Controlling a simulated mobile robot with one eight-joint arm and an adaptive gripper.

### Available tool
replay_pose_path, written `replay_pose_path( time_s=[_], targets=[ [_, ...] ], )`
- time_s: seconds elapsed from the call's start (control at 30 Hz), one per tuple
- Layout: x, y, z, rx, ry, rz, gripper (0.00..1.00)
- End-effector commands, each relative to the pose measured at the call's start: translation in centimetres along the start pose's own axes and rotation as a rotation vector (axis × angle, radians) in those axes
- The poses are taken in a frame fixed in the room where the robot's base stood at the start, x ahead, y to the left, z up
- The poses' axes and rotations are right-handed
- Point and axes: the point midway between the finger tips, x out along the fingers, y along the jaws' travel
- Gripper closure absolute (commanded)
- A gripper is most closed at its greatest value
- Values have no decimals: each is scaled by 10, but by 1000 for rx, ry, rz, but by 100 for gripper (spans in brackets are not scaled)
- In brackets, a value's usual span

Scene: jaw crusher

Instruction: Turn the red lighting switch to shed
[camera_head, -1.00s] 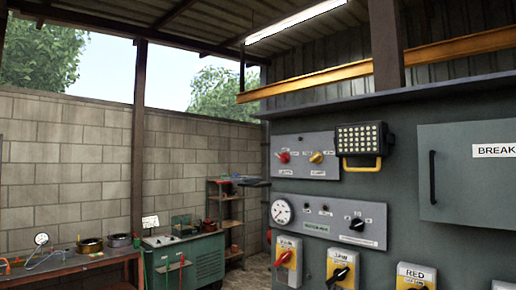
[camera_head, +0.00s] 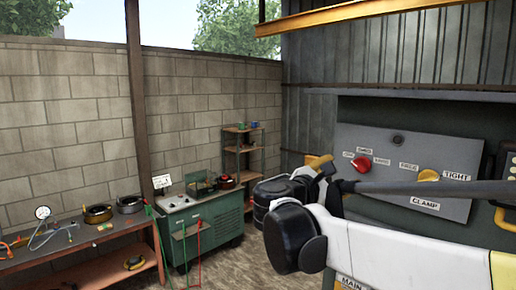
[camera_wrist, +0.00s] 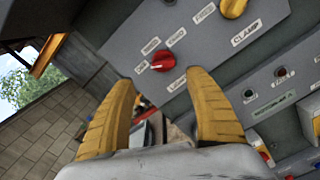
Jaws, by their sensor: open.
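The red switch (camera_head: 362,163) sits on the left of a small grey panel (camera_head: 400,150), with position labels around it too small to read surely. In the wrist view the red switch (camera_wrist: 163,62) shows beyond my fingertips, near the middle, with a label below it partly by the right finger. My gripper (camera_wrist: 163,88) is open, its two yellow fingers apart with nothing between them, and stands short of the switch. In the head view my gripper (camera_head: 319,162) is small, left of the switch; my arm hides the panel's lower left edge.
A yellow knob (camera_head: 428,175) marked FREE, TIGHT and CLAMP sits right of the red switch. It shows in the wrist view (camera_wrist: 233,7) too. A lower panel with several controls (camera_wrist: 281,72) lies right. A green cabinet (camera_head: 205,235) and a workbench (camera_head: 80,265) stand left.

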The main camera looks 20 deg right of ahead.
Motion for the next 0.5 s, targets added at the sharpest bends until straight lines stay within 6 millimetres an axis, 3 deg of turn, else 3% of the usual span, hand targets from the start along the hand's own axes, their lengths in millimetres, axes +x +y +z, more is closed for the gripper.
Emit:
replay_pose_path(
  time_s=[0.5],
  targets=[
    [89, -1, 0, 2, 0, -3, 37]
  ],
)
